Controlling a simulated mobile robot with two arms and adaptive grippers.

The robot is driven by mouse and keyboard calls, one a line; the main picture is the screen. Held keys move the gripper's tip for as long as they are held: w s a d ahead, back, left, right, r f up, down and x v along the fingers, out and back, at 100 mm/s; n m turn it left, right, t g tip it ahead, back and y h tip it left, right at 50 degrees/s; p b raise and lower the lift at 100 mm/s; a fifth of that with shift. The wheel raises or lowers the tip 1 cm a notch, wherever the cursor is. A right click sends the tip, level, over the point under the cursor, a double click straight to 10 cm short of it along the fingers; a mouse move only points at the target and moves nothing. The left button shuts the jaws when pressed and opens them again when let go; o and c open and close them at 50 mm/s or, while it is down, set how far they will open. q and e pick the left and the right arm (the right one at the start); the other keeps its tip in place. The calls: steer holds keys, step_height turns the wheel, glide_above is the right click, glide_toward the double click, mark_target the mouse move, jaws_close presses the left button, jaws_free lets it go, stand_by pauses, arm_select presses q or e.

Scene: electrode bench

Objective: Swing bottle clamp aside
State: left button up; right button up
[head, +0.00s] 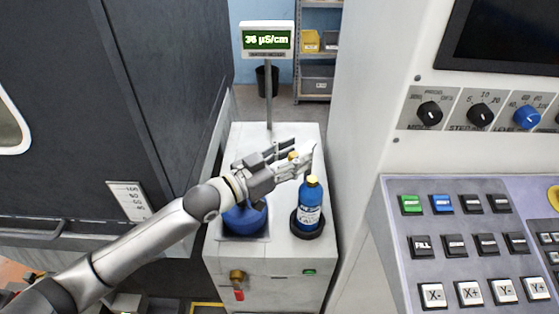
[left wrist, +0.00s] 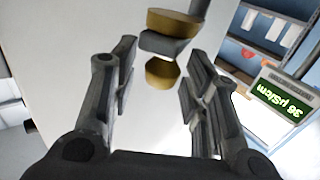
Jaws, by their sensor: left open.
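The blue bottle (head: 309,212) with a yellow cap stands upright in a dark round holder on the white bench. My left gripper (head: 302,152) is open, just behind and above the bottle in the head view. A brass knob (head: 293,155) shows behind its fingers, mostly hidden. In the left wrist view, a brass disc (left wrist: 174,22), a dark block (left wrist: 165,44) and a second brass piece (left wrist: 162,73) line up between the spread fingers. They look like the clamp's parts; contact with the fingers cannot be told. My right gripper is out of view.
A blue round basin (head: 245,219) is sunk in the bench, partly under my left arm. A display on a post (head: 267,40) reads 36 µS/cm at the back. A control panel (head: 470,240) stands close on the right, a dark cabinet (head: 60,120) on the left.

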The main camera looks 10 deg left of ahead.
arm_select(q)
steer(key=v, duration=1.1)
steer(key=shift+s+a, duration=0.25)
